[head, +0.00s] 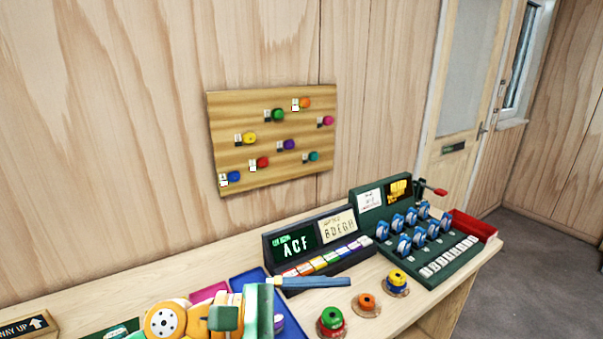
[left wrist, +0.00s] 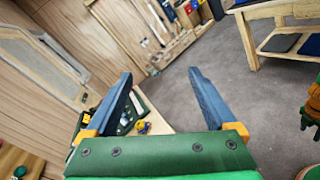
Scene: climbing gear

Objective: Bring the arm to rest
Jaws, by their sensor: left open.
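My left gripper (head: 340,284) reaches in at the bottom of the head view, above the bench. Its blue finger points right, and I see it from the side. In the left wrist view the same gripper (left wrist: 161,74) has its two blue fingers spread wide apart, with nothing between them. The left arm's orange, yellow and green links are low in the head view, over the bench's front part. My right gripper does not show clearly in either view.
The bench (head: 200,270) runs along the wooden wall. On it stand a letter display (head: 297,247), a green console with blue knobs (head: 385,200), a red tray (head: 475,226) and stacked coloured discs (head: 331,320). A board with coloured holds (head: 225,125) hangs above. Open floor (head: 540,260) lies right.

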